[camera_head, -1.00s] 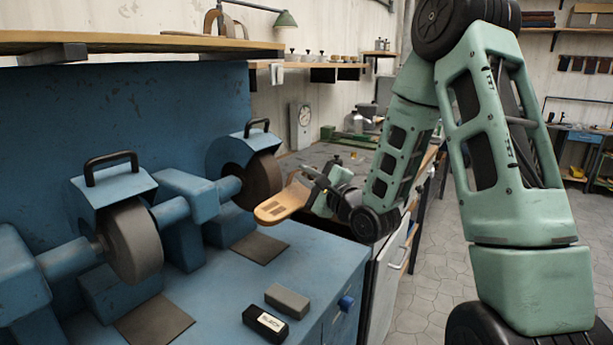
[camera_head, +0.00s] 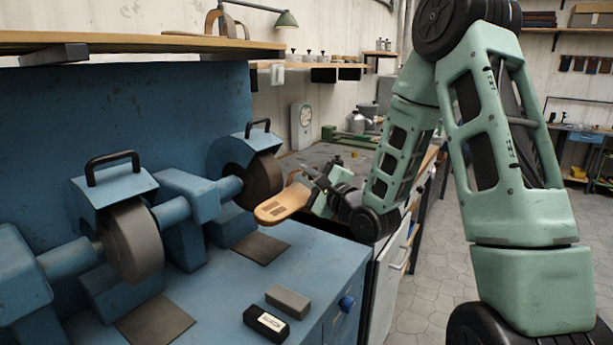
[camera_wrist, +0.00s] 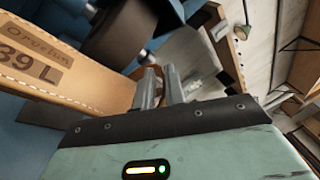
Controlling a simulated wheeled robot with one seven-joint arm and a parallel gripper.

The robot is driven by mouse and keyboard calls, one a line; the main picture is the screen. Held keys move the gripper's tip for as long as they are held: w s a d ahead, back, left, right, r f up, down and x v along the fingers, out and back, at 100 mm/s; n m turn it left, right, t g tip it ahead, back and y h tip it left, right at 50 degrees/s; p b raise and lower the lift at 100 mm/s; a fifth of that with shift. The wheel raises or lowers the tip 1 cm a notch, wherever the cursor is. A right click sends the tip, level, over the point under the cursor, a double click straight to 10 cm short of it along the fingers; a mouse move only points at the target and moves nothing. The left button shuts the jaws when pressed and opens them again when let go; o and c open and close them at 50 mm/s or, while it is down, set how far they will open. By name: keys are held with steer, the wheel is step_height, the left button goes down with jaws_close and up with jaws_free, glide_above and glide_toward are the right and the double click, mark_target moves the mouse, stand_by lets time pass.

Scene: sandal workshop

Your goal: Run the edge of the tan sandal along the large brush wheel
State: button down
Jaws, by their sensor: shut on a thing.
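The tan sandal (camera_head: 283,206) is held out flat to the left of my gripper (camera_head: 318,184), sole toe toward the front left. In the wrist view the sandal (camera_wrist: 70,75) fills the left side, with "39 L" printed on it. My gripper (camera_wrist: 160,78) is shut on the sandal near its strap; the exact contact is partly hidden. A dark brown wheel (camera_head: 264,178), which looks like a brush, sits under a blue hood just left of the sandal, with a small gap between them. A greyish wheel (camera_head: 134,242) of similar or larger size stands nearer on the left.
Both wheels sit on a blue machine bench with dark pads (camera_head: 260,248) below them. A grey block (camera_head: 288,301) and a black labelled block (camera_head: 265,323) lie at its front. A wooden shelf (camera_head: 130,42) hangs above. The space between the sandal and the bench top is clear.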

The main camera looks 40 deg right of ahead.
steer(key=shift+s+a, duration=0.15)
steer(key=shift+a, duration=0.1)
steer(key=shift+s+a, duration=0.15)
steer(key=shift+a, duration=0.15)
steer(key=shift+s+a, duration=0.2)
steer(key=shift+a, duration=0.05)
steer(key=shift+a+r+p, duration=0.2)
steer(key=shift+a+p, duration=0.3)
steer(key=shift+p, duration=0.85)
steer(key=shift+s+a+p, duration=0.3)
steer(key=shift+a+p, duration=0.2)
steer(key=shift+p, duration=1.25)
steer(key=shift+s+d+f, duration=0.1)
steer(key=shift+s+d, duration=0.1)
steer(key=shift+s+a+r+m+g+y+p, duration=0.25)
steer(key=shift+s+m+g+y+p, duration=0.25)
steer(key=shift+p, duration=1.25)
steer(key=shift+w+a, duration=0.1)
steer(key=shift+w, duration=0.3)
stand_by(0.8)
steer(key=shift+r+p, duration=0.1)
steer(key=shift+p, duration=0.2)
stand_by(0.3)
